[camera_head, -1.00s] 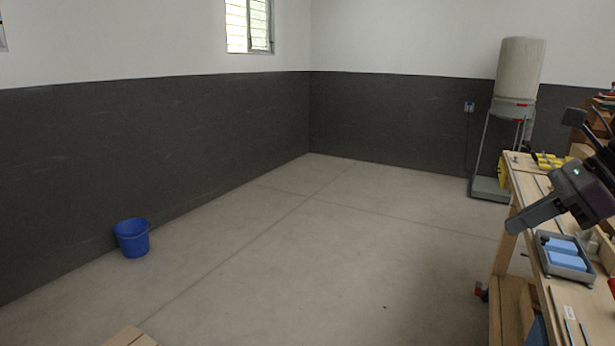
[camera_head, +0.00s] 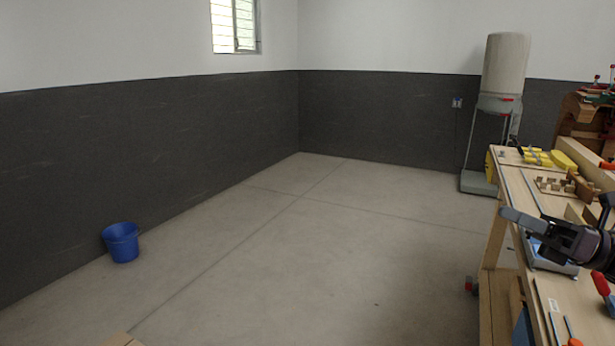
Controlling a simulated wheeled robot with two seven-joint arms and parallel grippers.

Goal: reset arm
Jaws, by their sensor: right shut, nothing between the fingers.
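My right gripper (camera_head: 512,215) is at the right edge of the head view, over the wooden workbench (camera_head: 553,290). Its dark body points left, with its tip near the bench's left edge. It is shut and holds nothing. It hides part of the grey tray (camera_head: 545,264) on the bench behind it. My left gripper is not in view.
Yellow tools (camera_head: 536,156), wooden blocks (camera_head: 556,186) and a red-handled tool (camera_head: 601,283) lie on the bench. A dust collector (camera_head: 504,68) stands behind it. A blue bucket (camera_head: 122,242) stands by the left wall. The middle floor is clear.

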